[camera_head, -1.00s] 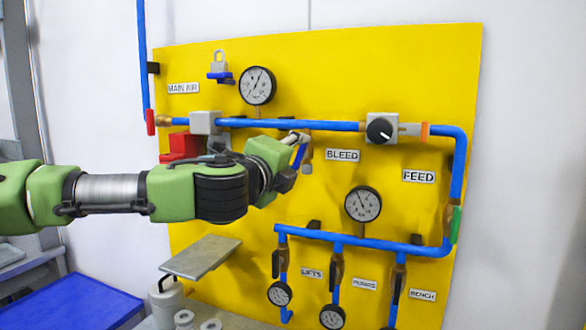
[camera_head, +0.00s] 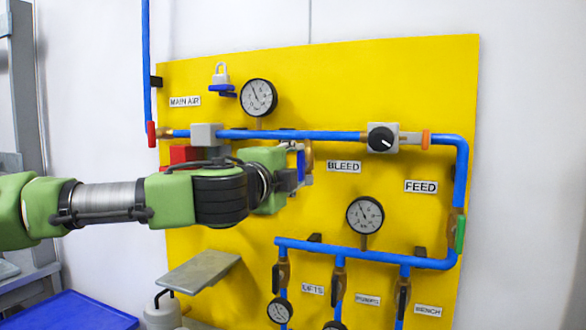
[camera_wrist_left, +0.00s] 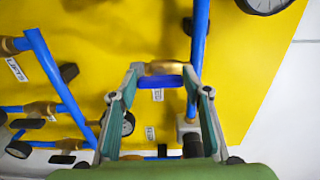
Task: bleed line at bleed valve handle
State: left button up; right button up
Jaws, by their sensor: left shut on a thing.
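The bleed valve has a brass body (camera_head: 309,154) and a blue handle (camera_head: 300,165), left of the BLEED label (camera_head: 343,167) and just under the blue pipe. My left gripper (camera_head: 297,168) is at this handle, its arm coming in from the left. In the left wrist view the brass body (camera_wrist_left: 165,68) and the blue handle (camera_wrist_left: 163,82) sit between the two fingertips of my left gripper (camera_wrist_left: 163,78), which is shut on the handle. The gripper partly hides the valve in the head view. My right gripper is not in view.
The yellow panel (camera_head: 400,90) carries the horizontal blue pipe (camera_head: 290,135), an upper gauge (camera_head: 258,97), a lower gauge (camera_head: 365,215) and the feed knob (camera_head: 381,138). A red block (camera_head: 186,154) is behind my arm. A grey plate (camera_head: 198,272) juts out below it.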

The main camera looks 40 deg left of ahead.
pick_arm(q)
jog(key=shift+r, duration=0.25)
jog(key=o, duration=1.1)
jog(key=v, duration=1.1)
jog(key=shift+s+d+f, duration=0.2)
jog(key=shift+d, duration=0.1)
